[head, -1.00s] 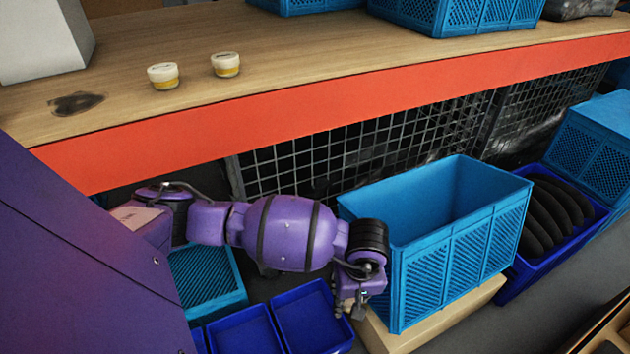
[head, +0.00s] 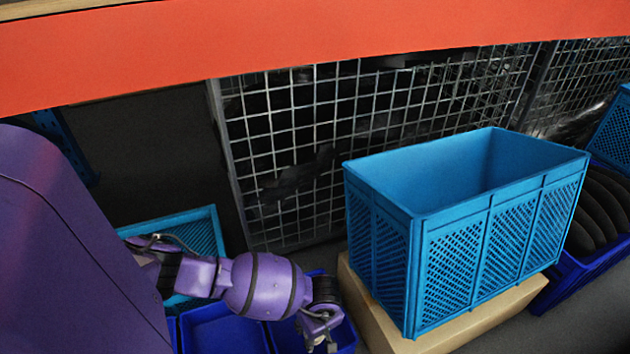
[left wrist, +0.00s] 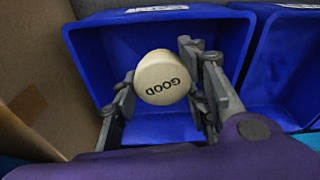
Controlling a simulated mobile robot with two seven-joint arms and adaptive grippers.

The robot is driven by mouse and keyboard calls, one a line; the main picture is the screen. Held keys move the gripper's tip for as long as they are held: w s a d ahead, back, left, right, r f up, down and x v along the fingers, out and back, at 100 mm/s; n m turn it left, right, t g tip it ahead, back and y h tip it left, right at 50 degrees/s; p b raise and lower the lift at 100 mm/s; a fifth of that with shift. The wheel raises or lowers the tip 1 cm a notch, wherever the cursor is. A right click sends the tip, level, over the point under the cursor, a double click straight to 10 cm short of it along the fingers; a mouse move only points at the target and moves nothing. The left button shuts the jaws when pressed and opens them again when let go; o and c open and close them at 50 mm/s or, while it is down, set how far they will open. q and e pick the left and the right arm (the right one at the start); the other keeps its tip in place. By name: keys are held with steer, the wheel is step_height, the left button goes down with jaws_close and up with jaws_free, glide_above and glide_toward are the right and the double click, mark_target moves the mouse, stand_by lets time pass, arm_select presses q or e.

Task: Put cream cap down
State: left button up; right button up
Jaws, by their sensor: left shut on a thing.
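The cream cap (left wrist: 163,78) is a round pale piece with the word GOOD on top, upside down in the left wrist view. My left gripper (left wrist: 160,82) is shut on it, a finger at either side. The cap is over the inside of a dark blue bin (left wrist: 85,70); I cannot tell the height above its floor. In the head view my left gripper (head: 322,335) is low over the right-hand blue bin (head: 347,338), and the cap cannot be made out there. My right gripper is not in view.
A second blue bin (head: 222,328) stands beside it. A tall light-blue crate (head: 460,260) on a cardboard box (head: 362,308) stands close to the right. Another light-blue crate (head: 215,226) is at the left.

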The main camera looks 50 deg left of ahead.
arm_select(q)
step_height(320, 180, down, 3)
steer(key=shift+f+b, duration=0.1)
steer(key=shift+b, duration=0.4)
step_height(320, 180, down, 3)
steer(key=shift+r+b, duration=0.1)
steer(key=shift+b, duration=0.7)
steer(key=shift+f, duration=0.3)
steer(key=shift+r, duration=0.1)
steer(key=shift+f+b, duration=0.55)
steer(key=shift+f, duration=0.1)
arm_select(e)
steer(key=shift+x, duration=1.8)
arm_select(q)
steer(key=o, duration=1)
steer(key=shift+c, duration=0.2)
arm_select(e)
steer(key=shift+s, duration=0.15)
